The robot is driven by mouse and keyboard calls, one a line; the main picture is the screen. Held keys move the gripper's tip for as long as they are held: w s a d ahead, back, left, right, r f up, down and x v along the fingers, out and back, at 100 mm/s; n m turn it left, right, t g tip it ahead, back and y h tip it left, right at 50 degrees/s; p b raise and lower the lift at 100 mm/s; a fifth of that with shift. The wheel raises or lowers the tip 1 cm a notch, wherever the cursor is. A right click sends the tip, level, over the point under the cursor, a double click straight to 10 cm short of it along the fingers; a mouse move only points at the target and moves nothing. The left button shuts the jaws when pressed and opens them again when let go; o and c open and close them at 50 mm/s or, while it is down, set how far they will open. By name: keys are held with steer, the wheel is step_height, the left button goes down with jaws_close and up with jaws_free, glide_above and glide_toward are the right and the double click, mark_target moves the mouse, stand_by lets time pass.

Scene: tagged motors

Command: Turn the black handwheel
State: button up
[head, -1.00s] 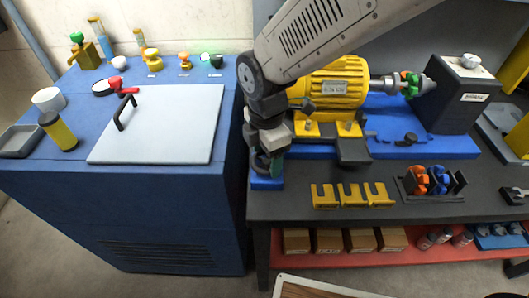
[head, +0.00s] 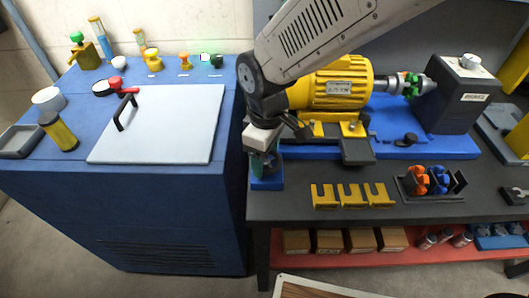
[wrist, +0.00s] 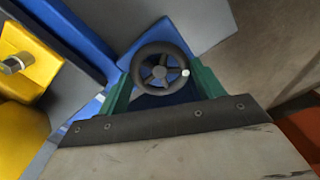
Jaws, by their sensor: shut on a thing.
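The black handwheel (wrist: 147,49) shows in the wrist view as a spoked ring with a pale knob on its right side. It sits over a blue block, which also shows in the head view (head: 267,183) at the bench's left front corner. My gripper (wrist: 162,80) has its green fingers on either side of the wheel and is shut on it. In the head view my gripper (head: 263,165) points down at the blue block, and the wheel is hidden there.
A yellow motor (head: 335,88) on a blue base stands right of my wrist. Yellow brackets (head: 352,196) and a black holder (head: 432,190) with orange and blue parts lie in front. A blue cabinet (head: 120,205) with a grey lid (head: 165,125) stands at the left.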

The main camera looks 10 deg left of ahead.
steer(key=m, duration=0.4)
steer(key=shift+m, duration=0.3)
steer(key=m, duration=0.4)
steer(key=shift+m, duration=0.3)
steer(key=m, duration=0.3)
steer(key=shift+s+m, duration=0.1)
steer(key=shift+m, duration=0.2)
steer(key=m, duration=0.4)
steer(key=shift+m, duration=0.3)
steer(key=m, duration=0.4)
steer(key=shift+m, duration=0.3)
steer(key=m, duration=0.9)
steer(key=shift+m, duration=1.9)
